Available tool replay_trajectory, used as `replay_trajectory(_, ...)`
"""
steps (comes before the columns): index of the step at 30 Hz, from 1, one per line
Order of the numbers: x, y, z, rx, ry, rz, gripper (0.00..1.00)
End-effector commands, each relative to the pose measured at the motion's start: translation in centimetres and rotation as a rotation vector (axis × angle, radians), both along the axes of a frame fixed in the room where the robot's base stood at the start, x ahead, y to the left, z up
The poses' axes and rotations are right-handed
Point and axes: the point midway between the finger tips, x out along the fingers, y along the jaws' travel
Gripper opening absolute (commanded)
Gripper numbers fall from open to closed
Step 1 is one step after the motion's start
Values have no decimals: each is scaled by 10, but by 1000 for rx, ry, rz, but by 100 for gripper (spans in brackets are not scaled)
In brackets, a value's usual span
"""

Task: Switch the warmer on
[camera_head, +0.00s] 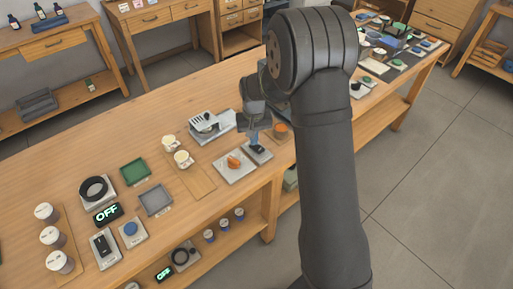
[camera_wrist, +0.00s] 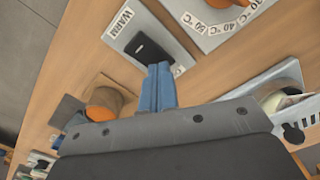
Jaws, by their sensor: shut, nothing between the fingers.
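The warmer switch is a black rocker on a grey plate marked WARM (camera_wrist: 128,28). The rocker (camera_wrist: 146,47) shows just beyond my fingertips in the wrist view. In the head view, the switch plate (camera_head: 262,157) lies near the table's front edge. My gripper (camera_head: 254,140) is over it, pointing down. Its blue fingers (camera_wrist: 160,70) are shut together with nothing between them. Their tips overlap the near end of the rocker in the wrist view; I cannot tell whether they touch it. The fingers hide part of the plate's lower label.
A dial plate with an orange knob (camera_head: 234,161) is just left of the switch; its temperature labels (camera_wrist: 238,8) show in the wrist view. An orange-topped container (camera_head: 281,129) stands to the right. A silver device (camera_head: 207,126) is behind. Displays at left read OFF (camera_head: 108,214).

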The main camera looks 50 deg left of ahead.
Motion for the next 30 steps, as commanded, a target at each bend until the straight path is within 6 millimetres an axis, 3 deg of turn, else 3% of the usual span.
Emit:
replay_trajectory(21, 0, 0, 58, 2, -1, 0, 0)
replay_trajectory(30, 0, 0, 63, 1, 0, 0, 0)
